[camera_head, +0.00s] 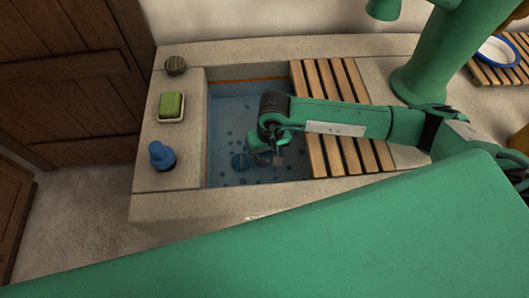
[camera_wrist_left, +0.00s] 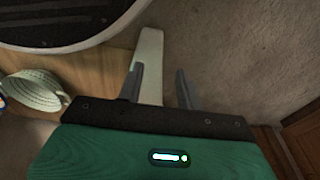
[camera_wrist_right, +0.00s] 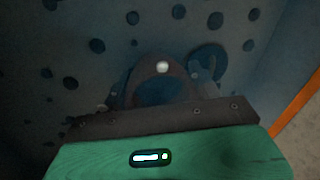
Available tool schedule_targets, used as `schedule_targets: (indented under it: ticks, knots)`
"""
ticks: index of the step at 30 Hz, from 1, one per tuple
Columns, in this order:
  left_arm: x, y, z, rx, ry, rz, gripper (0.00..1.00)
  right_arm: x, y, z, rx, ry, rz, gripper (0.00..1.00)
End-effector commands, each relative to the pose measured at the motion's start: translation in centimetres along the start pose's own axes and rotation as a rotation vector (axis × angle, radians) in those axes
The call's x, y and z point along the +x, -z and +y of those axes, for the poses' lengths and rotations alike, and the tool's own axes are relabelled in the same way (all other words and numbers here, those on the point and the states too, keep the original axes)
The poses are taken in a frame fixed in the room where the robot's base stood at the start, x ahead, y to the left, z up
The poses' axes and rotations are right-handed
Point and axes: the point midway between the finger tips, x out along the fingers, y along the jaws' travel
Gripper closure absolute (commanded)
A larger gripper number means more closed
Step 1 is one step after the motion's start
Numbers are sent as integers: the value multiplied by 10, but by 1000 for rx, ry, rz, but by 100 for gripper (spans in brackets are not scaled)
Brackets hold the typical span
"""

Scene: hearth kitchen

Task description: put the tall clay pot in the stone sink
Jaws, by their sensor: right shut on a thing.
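The stone sink (camera_head: 230,110) is a sunken basin with blue, dotted inner faces, set in a pale stone surround. My right gripper (camera_head: 270,150) reaches down into it near the front of the basin. In the right wrist view, the gripper is shut on a dark, round-mouthed vessel (camera_wrist_right: 160,92), which I take to be the tall clay pot. Its body is mostly hidden by the gripper and shade, and I cannot tell whether it touches the basin floor. My left gripper (camera_wrist_left: 160,88) has its fingers apart and empty, away from the sink and out of the head view.
A slatted wooden rack (camera_head: 345,85) covers the basin's right part. On the left rim stand a blue bottle (camera_head: 161,156), a green sponge (camera_head: 171,105) and a small dark round item (camera_head: 175,65). A round blue piece (camera_head: 240,161) lies in the basin beside my right gripper.

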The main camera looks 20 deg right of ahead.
Motion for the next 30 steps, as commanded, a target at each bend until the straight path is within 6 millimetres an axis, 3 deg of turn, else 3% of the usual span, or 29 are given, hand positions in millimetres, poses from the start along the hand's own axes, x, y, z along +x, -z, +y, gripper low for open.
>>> schedule_targets:
  ticks: [7, 8, 11, 18, 24, 26, 30]
  knots:
    - [-9, 11, 1, -1, -1, 15, 64, 2, 0, 0, 0, 0, 0, 64]
    - [-11, 12, 1, -1, -1, 16, 64, 2, 0, 0, 0, 0, 0, 33]
    - [-12, 10, 1, -2, -2, 12, 64, 2, 0, 0, 0, 0, 0, 15]
    - [-9, -2, 2, -3, -4, -6, 64, 2, 0, 0, 0, 0, 0, 15]
    - [-8, -1, 1, -2, -2, 6, 64, -2, 0, 0, 0, 0, -1, 15]
    - [2, -2, -1, -2, 1, -2, 64, -11, 1, 0, -1, 2, 3, 15]
    - [-6, 10, -2, -3, 2, 10, 64, -42, 2, 0, -2, 1, 6, 15]
